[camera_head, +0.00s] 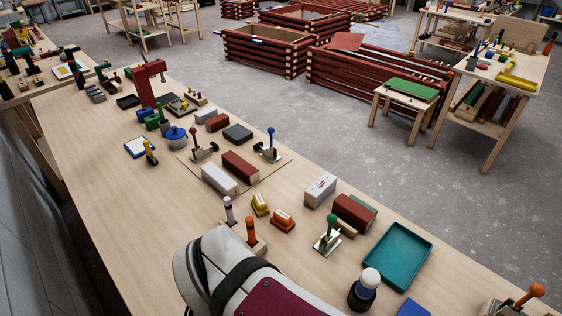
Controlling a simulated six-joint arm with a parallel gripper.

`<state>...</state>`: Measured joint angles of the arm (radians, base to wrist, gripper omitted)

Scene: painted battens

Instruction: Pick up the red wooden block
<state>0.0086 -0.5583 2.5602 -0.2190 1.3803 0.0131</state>
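Several dark red blocks show. One red block (240,166) lies on a thin wooden board (279,161) in the middle of the table, beside a white-topped block (220,178). A second red block (354,211) lies farther right, near a teal tray, with a green piece partly hidden behind it. A smaller red block (217,122) lies farther back, next to a dark grey block (238,134). I cannot tell which one the task means. My gripper is not in view; only a pale casing with a black band and maroon panel, apparently my arm, fills the bottom.
Toggle clamps with red (195,134), blue (271,132) and green (331,219) knobs stand around the blocks. The teal tray (397,254) and a dark bottle (364,289) are at front right. Bare tabletop (120,205) lies at left. Stacked red battens stand on the floor behind.

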